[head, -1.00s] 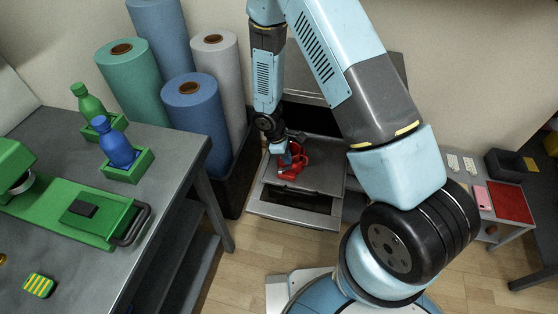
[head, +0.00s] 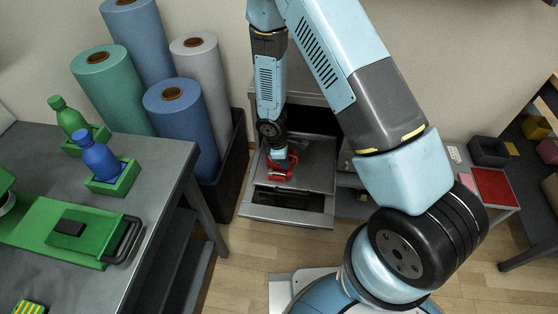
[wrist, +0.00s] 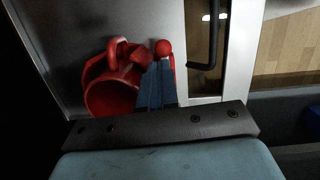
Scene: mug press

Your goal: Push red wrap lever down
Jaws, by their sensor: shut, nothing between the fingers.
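A red mug-like body in a red wrap (wrist: 112,92) lies on the grey metal press plate, its round opening showing in the wrist view. The red assembly (head: 283,172) also shows in the head view, partly hidden by my arm. The red wrap lever (wrist: 164,47), with a round knob, stands at its right side. My gripper (wrist: 156,72) is shut and empty, its blue fingertips just below the knob and over the lever's lower part. I cannot tell whether they touch it. In the head view my gripper (head: 277,155) is just above the red assembly.
A black bar handle (wrist: 206,55) is close to the right of my fingers. Large upright rolls (head: 173,108) stand left of the press. A table with a green press (head: 70,229) and bottles is at the left. A side table with a red mat (head: 496,187) is at the right.

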